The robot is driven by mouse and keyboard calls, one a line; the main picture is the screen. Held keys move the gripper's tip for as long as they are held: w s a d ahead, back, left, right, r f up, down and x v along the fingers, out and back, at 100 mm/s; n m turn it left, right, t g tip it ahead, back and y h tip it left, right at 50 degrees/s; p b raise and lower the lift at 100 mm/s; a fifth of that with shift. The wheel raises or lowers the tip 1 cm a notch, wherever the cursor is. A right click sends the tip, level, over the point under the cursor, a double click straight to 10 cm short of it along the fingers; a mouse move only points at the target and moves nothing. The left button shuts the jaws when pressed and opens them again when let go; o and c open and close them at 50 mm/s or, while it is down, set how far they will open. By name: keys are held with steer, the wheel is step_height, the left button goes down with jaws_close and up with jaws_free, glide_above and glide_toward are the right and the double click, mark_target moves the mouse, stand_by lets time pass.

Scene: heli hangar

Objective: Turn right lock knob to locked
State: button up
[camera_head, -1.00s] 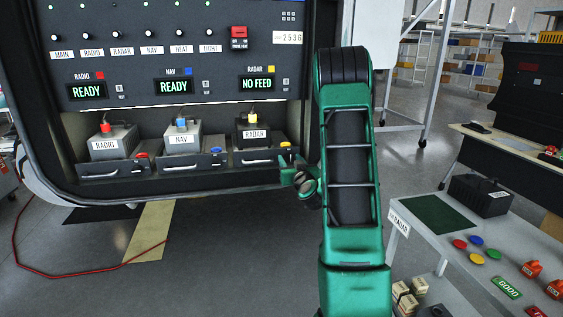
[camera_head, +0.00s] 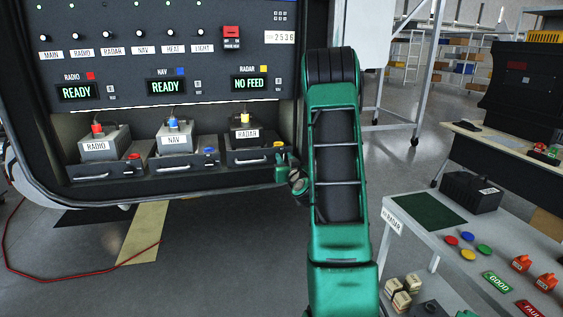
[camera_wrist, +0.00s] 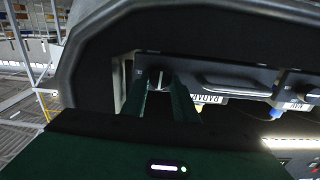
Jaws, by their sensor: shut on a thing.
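The radar tray (camera_head: 262,158) is the rightmost of three trays under the panel, with a grey box labelled RADAR on it. In the wrist view the tray's front (camera_wrist: 225,72) appears upside down, with its bar handle beside my fingers. A small dark lock knob (camera_wrist: 161,77) with a pale mark sits at the tray's end, the right end in the head view. My gripper (camera_wrist: 167,84) is shut on this knob, a finger on each side. In the head view my gripper (camera_head: 284,166) is at the tray's right end, and the knob there is hidden. The knob's exact angle is hard to read.
The radar screen (camera_head: 262,83) reads NO FEED; the radio and nav screens read READY. A side table (camera_head: 440,245) with a green mat, coloured discs and a black box stands at the right. Open floor lies below the trays.

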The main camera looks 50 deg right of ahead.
steer(key=m, duration=0.4)
steer(key=shift+w+a+m, duration=0.1)
steer(key=shift+m, duration=0.2)
steer(key=m, duration=0.4)
steer(key=shift+m, duration=0.3)
steer(key=m, duration=0.5)
steer(key=shift+f, duration=0.1)
steer(key=m, duration=0.2)
steer(key=shift+m, duration=0.6)
steer(key=o, duration=1)
steer(key=shift+d, duration=0.2)
